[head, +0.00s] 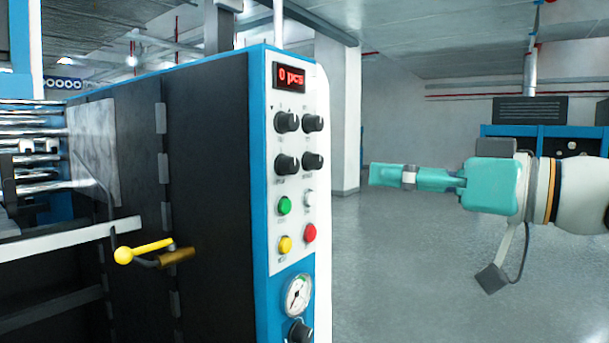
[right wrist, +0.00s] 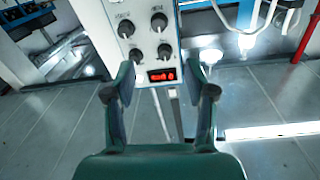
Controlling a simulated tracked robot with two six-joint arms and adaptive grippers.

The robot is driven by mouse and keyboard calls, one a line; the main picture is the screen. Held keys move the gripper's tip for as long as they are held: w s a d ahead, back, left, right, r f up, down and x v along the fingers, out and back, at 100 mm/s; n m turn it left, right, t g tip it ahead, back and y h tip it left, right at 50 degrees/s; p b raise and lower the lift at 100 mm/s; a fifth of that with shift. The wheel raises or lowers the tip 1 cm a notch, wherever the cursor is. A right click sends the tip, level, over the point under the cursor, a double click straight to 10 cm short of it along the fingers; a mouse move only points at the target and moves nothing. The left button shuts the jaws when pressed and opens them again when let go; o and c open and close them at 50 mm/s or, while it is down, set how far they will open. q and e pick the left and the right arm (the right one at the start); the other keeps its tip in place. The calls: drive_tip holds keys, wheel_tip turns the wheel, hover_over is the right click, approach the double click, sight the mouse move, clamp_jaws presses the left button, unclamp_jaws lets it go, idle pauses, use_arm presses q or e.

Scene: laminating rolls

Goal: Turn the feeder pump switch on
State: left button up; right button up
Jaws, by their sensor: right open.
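The control panel (head: 296,150) is a white strip on the blue-edged end of a machine. Several black rotary knobs sit under its red display (head: 289,77), among them an upper left knob (head: 287,122), upper right knob (head: 312,122), lower left knob (head: 287,163) and lower right knob (head: 312,160). I cannot read which is the feeder pump switch. My right gripper (head: 372,174) is open and empty, right of the panel and apart from it. In the right wrist view, the panel appears upside down beyond the open fingers (right wrist: 163,85), with its knobs (right wrist: 158,20) and display (right wrist: 161,75).
Below the knobs are a green button (head: 284,206), yellow button (head: 285,245), red button (head: 310,233) and pressure gauge (head: 298,295). The floor (head: 390,270) right of the panel is clear.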

sight(294, 167)
drive_tip(key=p+x, duration=0.4)
drive_tip(key=x, duration=1.1)
drive_tip(key=shift+w+a+f, duration=0.1)
drive_tip(key=shift+w+a, duration=0.1)
clamp_jaws()
drive_tip(key=shift+d, duration=0.15)
